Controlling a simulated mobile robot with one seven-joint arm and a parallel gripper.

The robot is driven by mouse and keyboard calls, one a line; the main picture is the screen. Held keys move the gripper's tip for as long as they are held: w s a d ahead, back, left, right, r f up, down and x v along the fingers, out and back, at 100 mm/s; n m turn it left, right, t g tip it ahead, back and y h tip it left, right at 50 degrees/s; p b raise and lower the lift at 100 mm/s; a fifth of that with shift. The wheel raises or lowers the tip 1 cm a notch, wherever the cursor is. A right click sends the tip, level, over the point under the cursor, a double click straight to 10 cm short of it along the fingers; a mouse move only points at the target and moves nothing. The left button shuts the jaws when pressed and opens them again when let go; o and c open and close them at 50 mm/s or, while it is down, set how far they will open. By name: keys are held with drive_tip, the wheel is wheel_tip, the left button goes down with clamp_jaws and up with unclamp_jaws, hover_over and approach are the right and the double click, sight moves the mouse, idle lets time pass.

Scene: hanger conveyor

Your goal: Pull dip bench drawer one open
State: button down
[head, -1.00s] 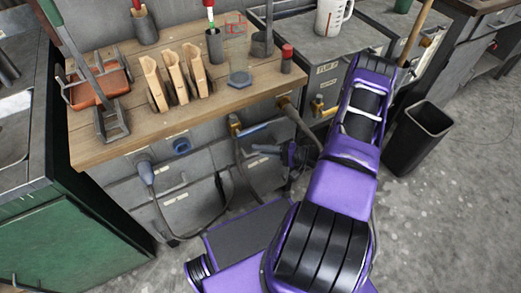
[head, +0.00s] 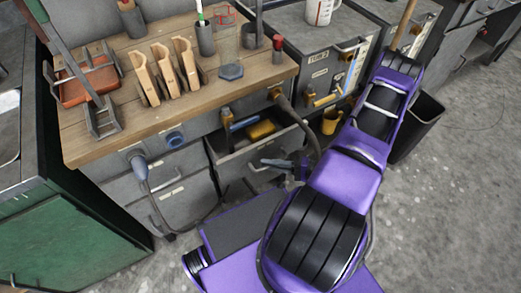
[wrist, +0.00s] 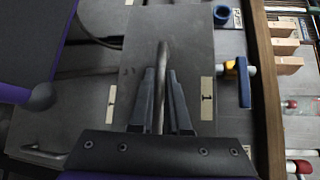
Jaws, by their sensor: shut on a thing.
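Dip bench drawer one stands pulled out from under the wooden bench top in the head view, with its grey front (head: 245,172) toward me. In the wrist view its front (wrist: 190,50) fills the middle and carries a label marked 1 (wrist: 207,98). My gripper (head: 274,164) is at the drawer front. In the wrist view my gripper (wrist: 163,100) has its two dark fingers on either side of the bar handle (wrist: 163,60) and is shut on it. A yellow object (head: 262,129) lies inside the open drawer.
The bench top (head: 145,125) holds wooden forms (head: 163,70), an orange tray (head: 80,85) and cups. A cable hangs beside the drawer on the right. A black bin (head: 420,125) stands right of my arm.

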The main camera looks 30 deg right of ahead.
drive_tip(key=s, duration=0.9)
drive_tip(key=shift+d, duration=0.25)
drive_tip(key=shift+w, duration=0.1)
drive_tip(key=c, duration=0.9)
unclamp_jaws()
drive_tip(key=v, duration=1.7)
drive_tip(key=shift+s+d+r, duration=0.1)
drive_tip(key=shift+s, duration=0.15)
